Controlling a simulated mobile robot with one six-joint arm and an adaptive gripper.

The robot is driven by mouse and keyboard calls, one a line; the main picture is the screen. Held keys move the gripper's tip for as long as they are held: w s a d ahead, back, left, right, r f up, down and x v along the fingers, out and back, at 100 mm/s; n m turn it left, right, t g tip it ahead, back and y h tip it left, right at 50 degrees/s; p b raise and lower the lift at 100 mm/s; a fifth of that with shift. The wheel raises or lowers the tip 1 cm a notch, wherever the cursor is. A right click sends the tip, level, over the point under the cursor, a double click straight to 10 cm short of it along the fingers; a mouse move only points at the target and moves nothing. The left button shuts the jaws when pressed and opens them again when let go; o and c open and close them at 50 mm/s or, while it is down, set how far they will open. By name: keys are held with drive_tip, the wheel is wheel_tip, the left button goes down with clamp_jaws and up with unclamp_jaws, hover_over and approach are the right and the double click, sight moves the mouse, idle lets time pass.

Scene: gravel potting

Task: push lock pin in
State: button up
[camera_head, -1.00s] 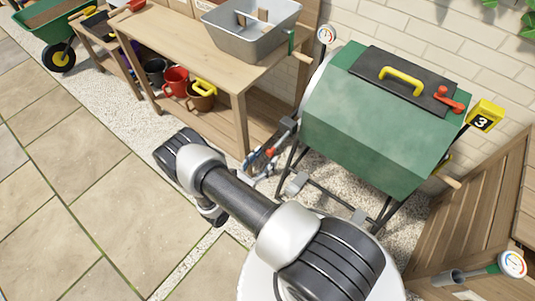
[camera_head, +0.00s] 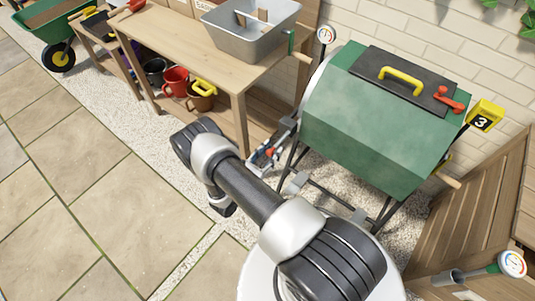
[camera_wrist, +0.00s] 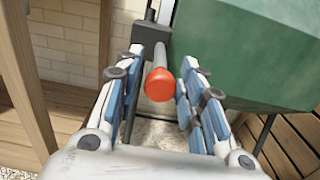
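The lock pin shows in the wrist view as an orange-red round knob (camera_wrist: 159,85) on a grey shaft. The shaft runs up into a dark block (camera_wrist: 150,42) beside the green drum (camera_wrist: 226,45). My gripper (camera_wrist: 168,80) is open, with its blue-padded fingers on either side of the knob and a gap on each side. In the head view the orange knob (camera_head: 271,153) is small, close to my gripper at the left end of the drum (camera_head: 365,125). How deep the pin sits is not clear.
The drum stands on a dark metal frame over gravel. A wooden potting bench (camera_head: 190,45) with a grey metal tub (camera_head: 250,30) is to its left. A wooden slatted panel (camera_head: 470,205) stands at the right. Paving lies open at the left.

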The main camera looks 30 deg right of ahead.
sight(279, 141)
drive_tip(key=c, duration=0.7)
drive_tip(key=shift+o, duration=0.2)
drive_tip(key=shift+x, duration=2.75)
drive_tip(key=o, duration=1.2)
drive_tip(key=shift+v, duration=4.55)
